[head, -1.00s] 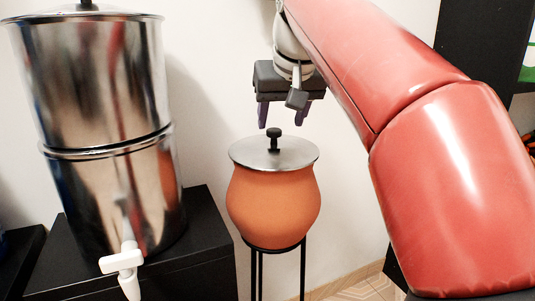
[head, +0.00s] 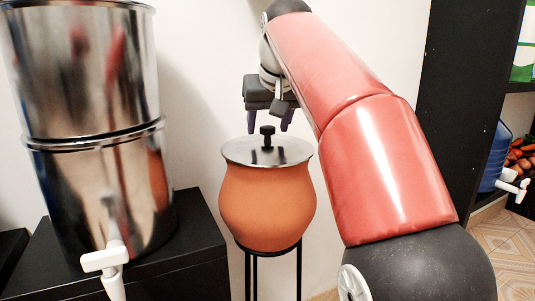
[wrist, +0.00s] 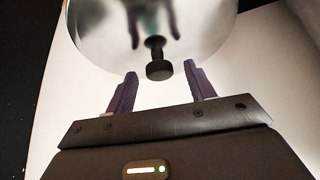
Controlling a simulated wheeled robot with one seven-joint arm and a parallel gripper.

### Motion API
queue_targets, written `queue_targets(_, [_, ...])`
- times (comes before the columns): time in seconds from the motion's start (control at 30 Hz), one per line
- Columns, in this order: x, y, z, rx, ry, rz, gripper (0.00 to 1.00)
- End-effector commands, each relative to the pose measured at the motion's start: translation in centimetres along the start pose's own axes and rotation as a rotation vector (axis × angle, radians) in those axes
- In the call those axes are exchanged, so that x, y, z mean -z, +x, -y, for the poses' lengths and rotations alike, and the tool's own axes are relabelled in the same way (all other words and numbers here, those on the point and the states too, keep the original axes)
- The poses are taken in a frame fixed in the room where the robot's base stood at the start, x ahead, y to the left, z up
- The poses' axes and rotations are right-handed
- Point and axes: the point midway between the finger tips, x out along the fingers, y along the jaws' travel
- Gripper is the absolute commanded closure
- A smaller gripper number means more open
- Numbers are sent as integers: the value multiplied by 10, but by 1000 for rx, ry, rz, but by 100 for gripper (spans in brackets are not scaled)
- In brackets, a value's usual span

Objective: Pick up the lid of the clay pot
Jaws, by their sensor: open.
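The clay pot (head: 266,205) is orange and round and stands on a thin black stand. Its flat silver lid (head: 240,152) with a black knob (head: 267,137) sits on top. My gripper (head: 268,122) is open and empty, just above and around the height of the knob's top in the head view. In the wrist view, the shiny lid (wrist: 105,35) fills the top, and its black knob (wrist: 158,62) lies ahead of and between my gripper's fingertips (wrist: 160,80). The fingers look apart from the knob; the exact gap is hard to tell.
A large steel water filter (head: 85,120) with a white tap (head: 105,262) stands on a black cabinet (head: 190,255) at the left. A black shelf (head: 460,100) with a blue jug (head: 497,160) is at the right. A white wall stands behind the pot.

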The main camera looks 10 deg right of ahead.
Motion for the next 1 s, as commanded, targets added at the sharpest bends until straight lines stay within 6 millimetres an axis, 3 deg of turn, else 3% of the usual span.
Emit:
queue_targets(0.23, [0,4,0,0,-1,-1,46])
queue_targets(0.63, [0,4,0,0,0,-1,98])
queue_targets(1.0, [4,-2,0,0,0,-3,100])
